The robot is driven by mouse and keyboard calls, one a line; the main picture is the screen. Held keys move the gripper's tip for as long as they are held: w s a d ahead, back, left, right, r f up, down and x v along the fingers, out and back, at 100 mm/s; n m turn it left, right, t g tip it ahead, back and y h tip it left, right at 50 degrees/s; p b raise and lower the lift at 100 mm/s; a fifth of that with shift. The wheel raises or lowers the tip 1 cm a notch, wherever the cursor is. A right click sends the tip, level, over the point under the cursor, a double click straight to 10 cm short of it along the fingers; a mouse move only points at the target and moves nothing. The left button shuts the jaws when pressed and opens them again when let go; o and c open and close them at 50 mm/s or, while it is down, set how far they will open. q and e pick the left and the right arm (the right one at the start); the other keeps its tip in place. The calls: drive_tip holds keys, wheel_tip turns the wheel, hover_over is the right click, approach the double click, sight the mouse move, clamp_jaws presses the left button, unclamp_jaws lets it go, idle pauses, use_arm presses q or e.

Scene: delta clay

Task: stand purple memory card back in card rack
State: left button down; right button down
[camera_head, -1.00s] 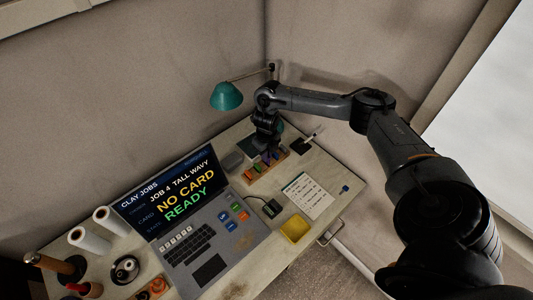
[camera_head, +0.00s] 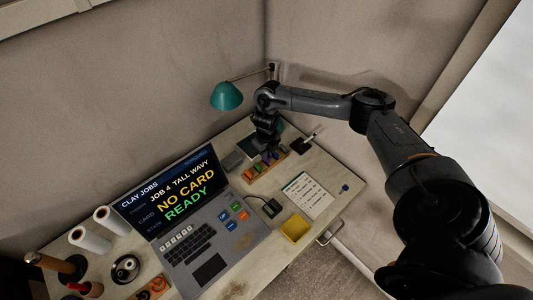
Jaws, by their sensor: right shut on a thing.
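The card rack (camera_head: 252,176) is a small orange-brown wooden block on the far part of the desk, with several coloured cards standing in it. My right gripper (camera_head: 265,148) points down over the rack and is shut. The purple memory card (camera_head: 266,157) shows just below the fingertips, at the rack. The view is too small to tell whether the card is fully seated in a slot. My left gripper is out of view.
A laptop-like console (camera_head: 200,225) with a screen reading "NO CARD READY" fills the desk's middle. A small dark card reader (camera_head: 270,207), a yellow tray (camera_head: 295,229) and a written sheet (camera_head: 307,196) lie to the right. A teal lamp (camera_head: 226,96) hangs behind.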

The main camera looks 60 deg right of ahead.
drive_tip(key=shift+f, duration=0.2)
drive_tip(key=shift+f+b, duration=0.35)
drive_tip(key=shift+f, duration=0.35)
drive_tip(key=c, duration=0.8)
unclamp_jaws()
drive_tip(key=shift+r, duration=0.1)
